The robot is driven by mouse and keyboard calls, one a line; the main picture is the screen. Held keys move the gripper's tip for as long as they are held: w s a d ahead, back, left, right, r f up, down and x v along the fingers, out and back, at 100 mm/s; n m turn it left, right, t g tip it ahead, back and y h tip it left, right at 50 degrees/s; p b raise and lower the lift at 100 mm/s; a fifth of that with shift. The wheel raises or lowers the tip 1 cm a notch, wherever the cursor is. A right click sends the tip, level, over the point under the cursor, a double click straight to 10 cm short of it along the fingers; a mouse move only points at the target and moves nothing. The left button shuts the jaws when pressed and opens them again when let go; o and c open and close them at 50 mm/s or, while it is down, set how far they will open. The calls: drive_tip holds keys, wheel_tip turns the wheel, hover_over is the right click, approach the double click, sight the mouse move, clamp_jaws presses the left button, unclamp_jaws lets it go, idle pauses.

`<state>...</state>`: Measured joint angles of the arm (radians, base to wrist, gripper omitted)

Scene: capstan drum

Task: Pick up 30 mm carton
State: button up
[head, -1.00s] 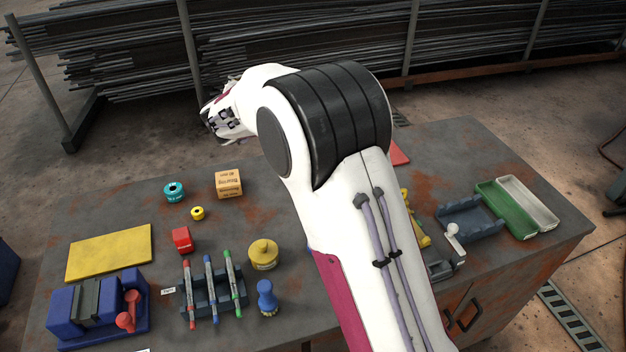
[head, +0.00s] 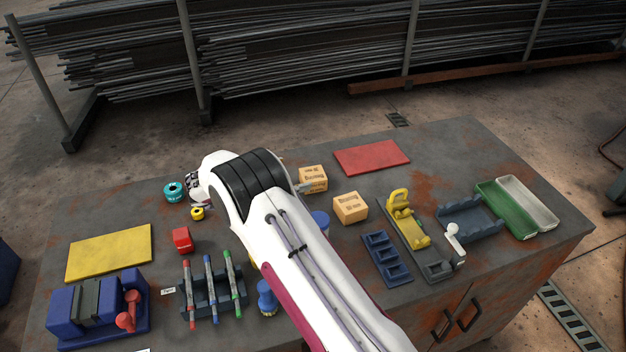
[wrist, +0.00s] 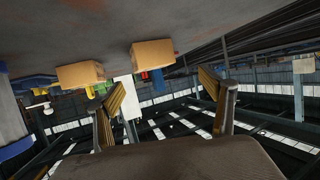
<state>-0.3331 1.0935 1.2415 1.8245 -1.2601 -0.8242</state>
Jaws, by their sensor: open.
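Two tan cartons stand on the bench in the head view: a far one (head: 313,178) and a nearer one (head: 350,207). Their size labels are too small to read, so I cannot tell which is the 30 mm one. In the wrist view the far carton (wrist: 152,54) and the nearer carton (wrist: 80,74) show ahead in an upside-down picture. My gripper (wrist: 165,95) is open, with nothing between its fingers, and apart from both. In the head view my arm hides most of it. A third carton seen earlier is hidden behind my arm.
A blue cylinder (head: 320,222) stands close by my arm; it looms at the left in the wrist view (wrist: 12,115). A red mat (head: 372,157) lies clear behind the cartons. A blue slotted tray (head: 386,258) and yellow clamp (head: 408,220) stand to the right.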

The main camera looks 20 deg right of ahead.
sight(310, 176)
drive_tip(key=shift+s+f+g, duration=0.4)
drive_tip(key=shift+s+f, duration=0.15)
drive_tip(key=shift+f, duration=0.2)
drive_tip(key=shift+d, duration=0.15)
drive_tip(key=shift+x, duration=1.15)
drive_tip(key=shift+w+d, duration=0.1)
drive_tip(key=shift+r+x, duration=0.2)
drive_tip(key=shift+x, duration=1.05)
drive_tip(key=shift+r+x, duration=0.2)
drive_tip(key=shift+x, duration=1.05)
drive_tip(key=shift+d, duration=0.2)
